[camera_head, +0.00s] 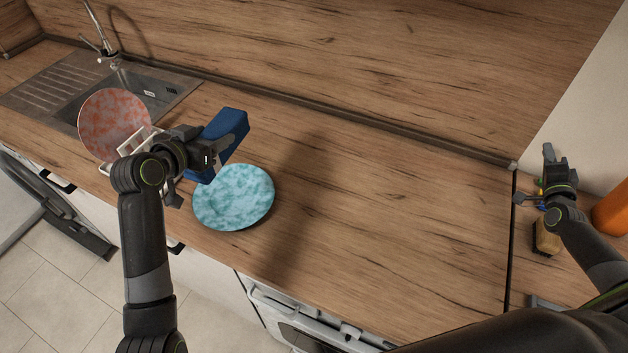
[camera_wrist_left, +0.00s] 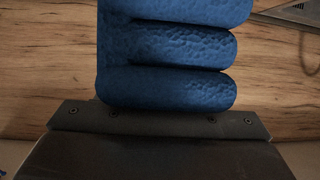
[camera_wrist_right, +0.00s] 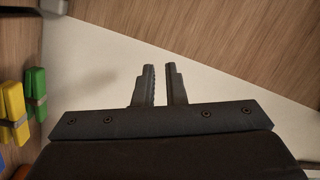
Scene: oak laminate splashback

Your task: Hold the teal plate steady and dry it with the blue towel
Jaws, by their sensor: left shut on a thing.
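The teal plate (camera_head: 234,198) lies flat on the wooden counter with nothing on it. My left gripper (camera_head: 222,148) is shut on the folded blue towel (camera_head: 222,127) and holds it above the counter, just behind and left of the plate. The towel's thick folds (camera_wrist_left: 175,70) fill much of the left wrist view, where the fingertips are hidden. My right gripper (camera_head: 554,162) is at the far right, away from the plate. In the right wrist view its two fingers (camera_wrist_right: 159,88) stand apart with nothing between them.
A pink mottled plate (camera_head: 113,122) stands in a white rack (camera_head: 138,141) left of my left gripper, before the sink (camera_head: 125,90). A brush (camera_head: 546,238) and an orange container (camera_head: 612,212) are at the right. Green and yellow clips (camera_wrist_right: 36,90) are near my right gripper. The middle counter is clear.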

